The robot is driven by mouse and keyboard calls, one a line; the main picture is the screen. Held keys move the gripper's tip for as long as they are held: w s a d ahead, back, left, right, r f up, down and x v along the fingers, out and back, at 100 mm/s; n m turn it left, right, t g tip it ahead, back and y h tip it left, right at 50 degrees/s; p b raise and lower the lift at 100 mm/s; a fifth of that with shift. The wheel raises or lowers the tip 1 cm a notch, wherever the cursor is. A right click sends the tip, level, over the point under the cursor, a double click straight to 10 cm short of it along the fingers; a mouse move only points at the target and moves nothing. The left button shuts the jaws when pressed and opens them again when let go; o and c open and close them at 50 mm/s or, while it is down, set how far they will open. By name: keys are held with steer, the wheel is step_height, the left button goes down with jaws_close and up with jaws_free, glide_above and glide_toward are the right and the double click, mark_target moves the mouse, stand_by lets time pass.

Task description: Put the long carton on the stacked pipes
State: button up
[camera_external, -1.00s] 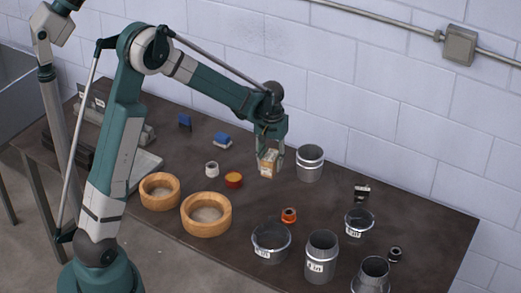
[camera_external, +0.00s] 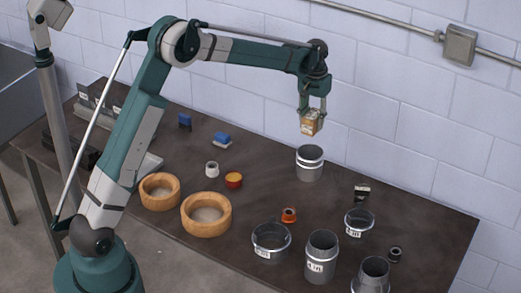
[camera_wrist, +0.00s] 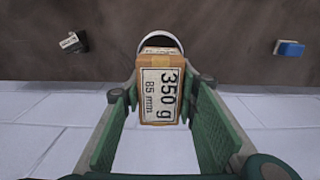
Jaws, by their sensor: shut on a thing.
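My gripper (camera_external: 312,108) is shut on the long carton (camera_external: 312,123), a small brown box. The carton is in the air above the stacked pipes (camera_external: 310,165), a grey metal cylinder with a ringed upper part near the back of the table. A gap shows between carton and pipes in the external view. In the wrist view the carton hides most of the pipes, leaving only a curved rim (camera_wrist: 160,38) visible behind it.
More metal pipes (camera_external: 321,257) stand at the front right. A blue-topped block (camera_external: 222,138) lies at the back.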

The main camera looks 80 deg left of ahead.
stand_by(0.3)
glide_above(310, 152)
steer(key=shift+w+f, duration=0.1)
steer(key=shift+f, duration=3.05)
steer(key=shift+f, duration=0.1)
steer(key=shift+f+p, duration=0.35)
steer(key=shift+f, duration=1.4)
steer(key=shift+f, duration=0.15)
steer(key=o, duration=1.1)
steer(key=shift+r, duration=0.2)
step_height(310, 152, up, 12)
steer(key=shift+f+b, duration=0.1)
steer(key=shift+b, duration=0.2)
